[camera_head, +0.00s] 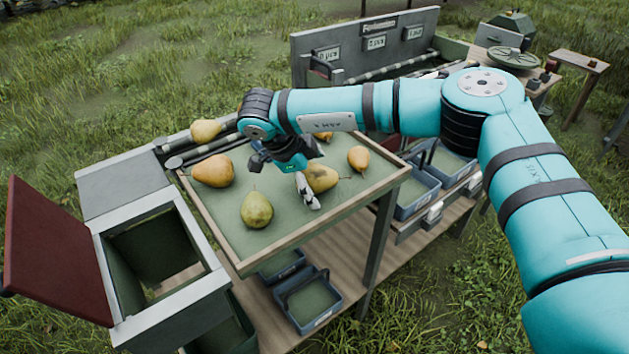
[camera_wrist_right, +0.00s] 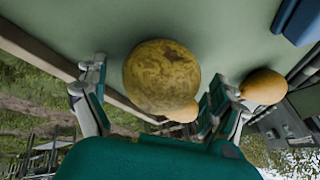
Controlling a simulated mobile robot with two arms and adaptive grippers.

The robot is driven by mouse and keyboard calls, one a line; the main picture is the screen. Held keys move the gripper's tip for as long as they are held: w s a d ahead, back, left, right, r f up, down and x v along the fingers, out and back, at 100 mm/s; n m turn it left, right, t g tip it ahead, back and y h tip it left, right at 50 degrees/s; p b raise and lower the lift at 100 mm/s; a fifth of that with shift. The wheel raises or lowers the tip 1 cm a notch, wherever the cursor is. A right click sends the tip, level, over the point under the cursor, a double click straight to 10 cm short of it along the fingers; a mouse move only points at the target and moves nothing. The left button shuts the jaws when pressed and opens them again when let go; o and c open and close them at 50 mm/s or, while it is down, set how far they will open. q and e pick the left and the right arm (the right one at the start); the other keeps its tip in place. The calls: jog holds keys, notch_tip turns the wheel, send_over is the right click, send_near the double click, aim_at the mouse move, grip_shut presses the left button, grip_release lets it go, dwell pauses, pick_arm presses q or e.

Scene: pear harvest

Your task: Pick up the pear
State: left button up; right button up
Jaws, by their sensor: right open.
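Several pears lie on the green-topped sorting table (camera_head: 235,262). My right gripper (camera_head: 303,188) points down over the table, close to a yellow-brown pear (camera_head: 323,178) and partly in front of it. In the right wrist view the gripper (camera_wrist_right: 157,82) is open, with a finger on each side of a brown-speckled pear (camera_wrist_right: 160,76). I cannot tell whether either finger touches it. A green pear (camera_head: 257,209) lies to the front left, an orange-brown pear (camera_head: 213,171) to the left and a small orange pear (camera_head: 359,158) to the right. My left gripper is out of view.
Another pear (camera_head: 205,131) rests on rails behind the table. An open grey bin (camera_head: 200,287) with a dark red lid (camera_head: 58,250) stands at left. Blue trays (camera_head: 308,300) sit on the lower shelf. A grey panel (camera_head: 365,45) stands behind.

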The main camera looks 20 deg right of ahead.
jog(key=shift+r, duration=0.1)
jog(key=shift+c, duration=0.2)
jog(key=c, duration=1.4)
jog(key=shift+r, duration=0.15)
